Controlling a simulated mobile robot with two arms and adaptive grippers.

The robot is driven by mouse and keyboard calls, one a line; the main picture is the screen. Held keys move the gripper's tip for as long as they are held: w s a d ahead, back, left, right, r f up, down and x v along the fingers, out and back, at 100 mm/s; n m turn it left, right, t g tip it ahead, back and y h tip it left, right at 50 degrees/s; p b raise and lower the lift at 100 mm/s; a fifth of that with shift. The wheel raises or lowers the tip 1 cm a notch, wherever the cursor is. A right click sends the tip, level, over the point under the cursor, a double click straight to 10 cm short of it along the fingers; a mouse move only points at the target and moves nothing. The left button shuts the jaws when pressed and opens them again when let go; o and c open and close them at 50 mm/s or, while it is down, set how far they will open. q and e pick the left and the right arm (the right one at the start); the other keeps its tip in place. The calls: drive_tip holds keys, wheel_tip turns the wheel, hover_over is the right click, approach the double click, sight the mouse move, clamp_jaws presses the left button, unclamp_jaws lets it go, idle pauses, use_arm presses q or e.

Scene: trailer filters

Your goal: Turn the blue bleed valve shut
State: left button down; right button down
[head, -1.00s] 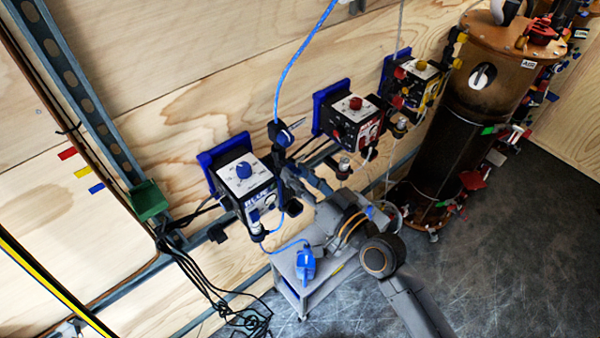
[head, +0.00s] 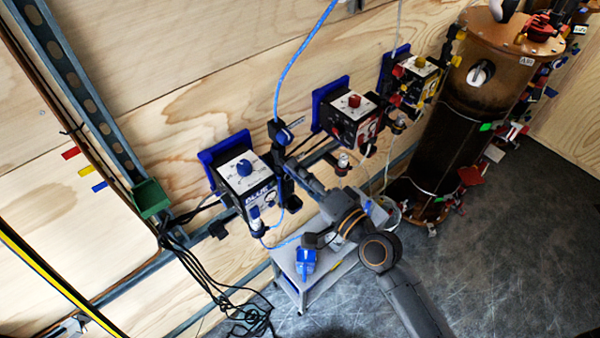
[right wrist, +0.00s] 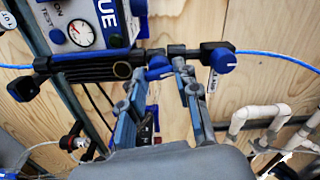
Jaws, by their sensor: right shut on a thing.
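The blue control box (head: 243,176), marked BLUE, is on the plywood wall and also shows at the top left of the right wrist view (right wrist: 97,20). Beside it runs a black fitting line. A small blue valve handle (right wrist: 158,68) on this line, which I take as the bleed valve, lies between the fingers of my right gripper (right wrist: 157,74). The gripper is shut on it, and the fingers hide part of it. In the head view my right gripper (head: 287,166) reaches in beside the box and hides the handle. My left gripper is not in view.
A second blue round knob (right wrist: 223,60) sits where the blue hose (head: 289,69) joins; it is close to the right finger. Red (head: 352,118) and yellow (head: 413,82) boxes stand further right. A small grey cart (head: 291,263) is below. Black cables (head: 232,310) hang at left.

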drive_tip(key=shift+m, duration=1.2)
drive_tip(key=c, duration=1)
unclamp_jaws()
drive_tip(key=shift+o, duration=0.2)
drive_tip(key=v, duration=1.2)
drive_tip(key=shift+f, duration=0.2)
